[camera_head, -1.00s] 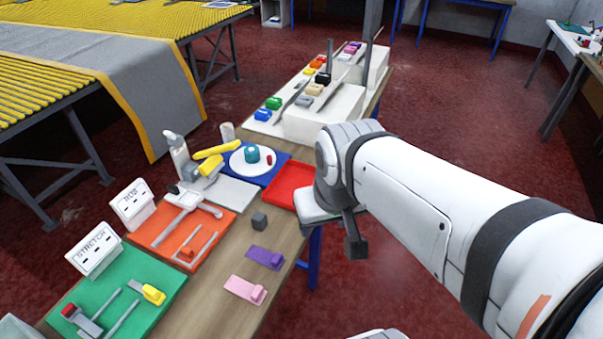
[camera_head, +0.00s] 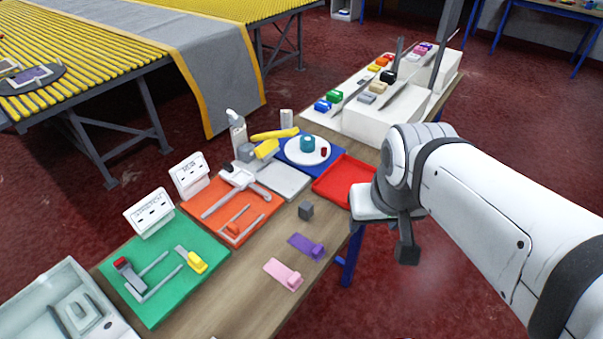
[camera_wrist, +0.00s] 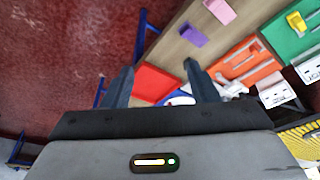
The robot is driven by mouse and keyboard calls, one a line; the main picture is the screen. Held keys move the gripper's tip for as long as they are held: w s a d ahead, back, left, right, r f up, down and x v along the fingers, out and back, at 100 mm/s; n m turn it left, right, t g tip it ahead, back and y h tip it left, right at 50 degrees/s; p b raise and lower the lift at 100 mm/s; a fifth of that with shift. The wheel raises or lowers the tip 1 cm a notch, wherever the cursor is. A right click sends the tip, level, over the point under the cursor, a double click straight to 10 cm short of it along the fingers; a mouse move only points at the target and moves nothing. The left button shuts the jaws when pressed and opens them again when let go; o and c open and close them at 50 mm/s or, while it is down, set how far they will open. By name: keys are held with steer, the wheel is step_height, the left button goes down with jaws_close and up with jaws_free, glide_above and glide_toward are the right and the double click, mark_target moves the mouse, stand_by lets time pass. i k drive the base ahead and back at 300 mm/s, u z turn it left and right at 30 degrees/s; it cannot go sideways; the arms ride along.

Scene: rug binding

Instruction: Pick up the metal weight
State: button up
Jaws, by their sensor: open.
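A small dark grey cube (camera_head: 306,210), which looks like the metal weight, sits on the wooden table (camera_head: 254,262) in the head view. It is between the red tray (camera_head: 338,190) and the purple clip-like piece (camera_head: 307,246). My gripper (camera_head: 406,248) hangs past the table's right edge, apart from the cube and to its right. In the wrist view my gripper (camera_wrist: 158,68) is open, with nothing between its two dark fingers. I cannot make out the cube there; a finger may hide it.
A pink piece (camera_head: 284,275) lies near the table's front edge. An orange mat (camera_head: 215,222) and a green mat (camera_head: 150,308) with tools lie to the left. A blue mat (camera_head: 283,158) holds a white plate. White blocks (camera_head: 372,128) stand behind. Wood around the cube is clear.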

mark_target(307, 209)
steer(key=u, duration=2.55)
steer(key=k, duration=1)
steer(key=z, duration=1.5)
steer(key=i, duration=1)
